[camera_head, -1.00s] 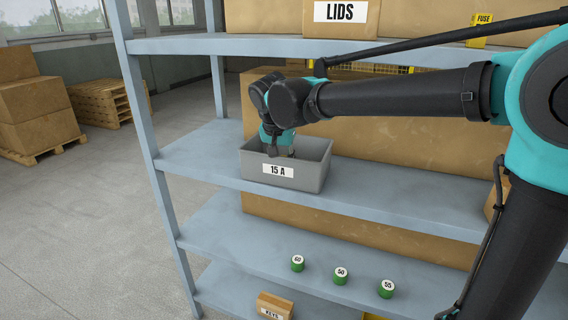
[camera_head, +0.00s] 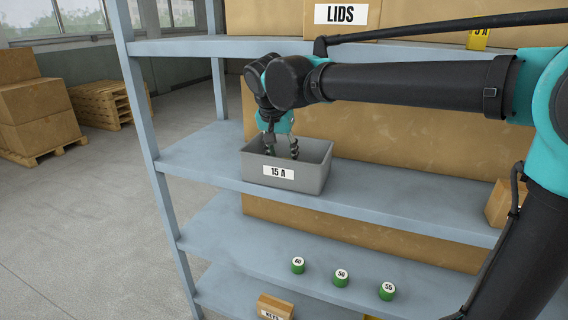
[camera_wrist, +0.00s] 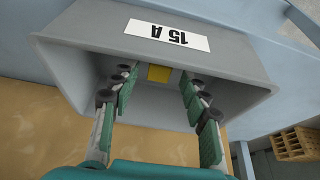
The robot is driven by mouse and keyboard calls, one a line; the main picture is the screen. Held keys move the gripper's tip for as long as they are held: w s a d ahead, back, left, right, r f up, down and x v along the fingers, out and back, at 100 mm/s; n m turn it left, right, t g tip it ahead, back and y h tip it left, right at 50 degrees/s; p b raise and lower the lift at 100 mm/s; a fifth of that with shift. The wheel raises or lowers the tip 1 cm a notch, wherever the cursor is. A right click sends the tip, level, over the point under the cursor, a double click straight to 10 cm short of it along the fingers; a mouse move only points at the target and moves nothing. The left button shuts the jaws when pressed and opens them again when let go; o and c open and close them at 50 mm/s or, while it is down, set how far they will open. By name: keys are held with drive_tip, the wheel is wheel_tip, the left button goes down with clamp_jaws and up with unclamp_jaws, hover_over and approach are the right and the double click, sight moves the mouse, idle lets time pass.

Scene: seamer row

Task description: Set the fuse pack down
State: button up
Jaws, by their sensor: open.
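A grey open bin (camera_head: 315,180) labelled 15 A stands on the middle shelf. It also fills much of the wrist view (camera_wrist: 75,60), where its label is upside down. My gripper (camera_head: 282,150) points down into the bin. In the wrist view my gripper (camera_wrist: 158,82) has its two fingers spread apart. A small yellow block (camera_wrist: 159,73), which looks like the fuse pack, is inside the bin, seen between the fingertips, and I see no finger closed on it. In the head view the bin's front wall hides the yellow block.
Three green round items (camera_head: 341,277) stand on the shelf below. A KEYS box (camera_head: 274,306) is lower still. A large cardboard box (camera_head: 400,140) is behind the bin. A yellow card (camera_head: 479,39) hangs by the top shelf, partly covered by my arm. The shelf left of the bin is clear.

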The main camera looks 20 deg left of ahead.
drive_tip(key=v, duration=0.7)
drive_tip(key=shift+s, duration=0.1)
